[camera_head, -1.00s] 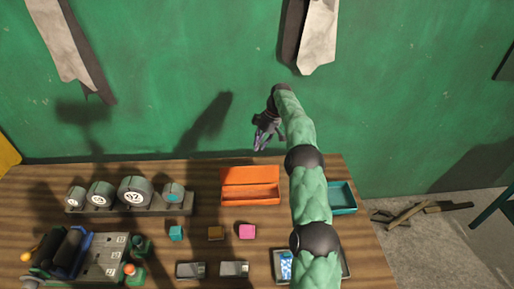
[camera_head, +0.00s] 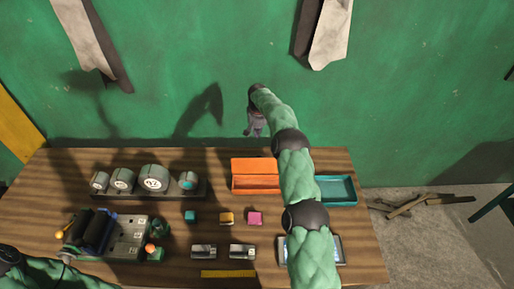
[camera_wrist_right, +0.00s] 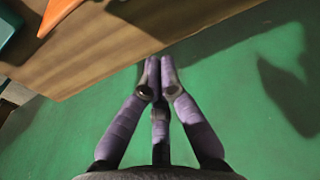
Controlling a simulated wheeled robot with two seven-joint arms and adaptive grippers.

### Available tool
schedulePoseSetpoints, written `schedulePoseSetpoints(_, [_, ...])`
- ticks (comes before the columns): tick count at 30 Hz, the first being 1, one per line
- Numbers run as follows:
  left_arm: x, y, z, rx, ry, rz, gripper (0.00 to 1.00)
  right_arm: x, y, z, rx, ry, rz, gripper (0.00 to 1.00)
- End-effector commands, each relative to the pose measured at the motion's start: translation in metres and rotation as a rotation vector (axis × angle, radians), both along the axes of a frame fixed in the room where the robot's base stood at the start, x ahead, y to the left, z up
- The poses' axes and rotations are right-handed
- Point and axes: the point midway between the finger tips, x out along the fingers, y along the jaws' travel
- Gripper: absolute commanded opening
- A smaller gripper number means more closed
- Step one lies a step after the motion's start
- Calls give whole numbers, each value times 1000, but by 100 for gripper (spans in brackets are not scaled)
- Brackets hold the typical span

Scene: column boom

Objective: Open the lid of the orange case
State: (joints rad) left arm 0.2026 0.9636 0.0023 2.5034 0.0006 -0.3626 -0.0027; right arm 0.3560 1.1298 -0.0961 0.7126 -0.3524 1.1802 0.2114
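The orange case (camera_head: 256,184) sits on the wooden table, right of its middle. Its lid (camera_head: 255,165) appears raised at the back, with the shallow interior showing in front. My right arm hides the case's right end. My right gripper (camera_head: 255,128) is beyond the back edge of the table, above and behind the case in the head view, apart from it. In the right wrist view its purple fingers (camera_wrist_right: 160,65) are together at the tips with nothing seen between them. A corner of orange (camera_wrist_right: 66,12) shows at that view's top left. My left gripper is not in view.
A teal tray (camera_head: 336,202) lies right of the case. Small blocks, including a pink one (camera_head: 255,218), and metal pieces (camera_head: 242,251) lie in front. A rack of round gauges (camera_head: 150,195) and a machine (camera_head: 110,234) stand left. The green wall (camera_head: 180,60) rises behind.

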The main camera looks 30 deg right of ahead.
Motion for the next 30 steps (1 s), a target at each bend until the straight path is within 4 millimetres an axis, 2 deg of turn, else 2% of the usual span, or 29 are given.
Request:
schedulePoseSetpoints(7, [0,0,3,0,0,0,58,3,1,-12,-7,-3,-31,0])
schedulePoseSetpoints(15, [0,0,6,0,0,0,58,7,-1,-56,-6,-3,-30,0])
schedulePoseSetpoints(22, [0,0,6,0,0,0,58,10,-3,-84,-7,-4,-29,0])
schedulePoseSetpoints(28, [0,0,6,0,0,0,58,12,-3,-102,-7,-4,-28,0])
schedulePoseSetpoints(30, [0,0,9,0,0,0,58,10,-3,-97,-7,-4,-28,0])
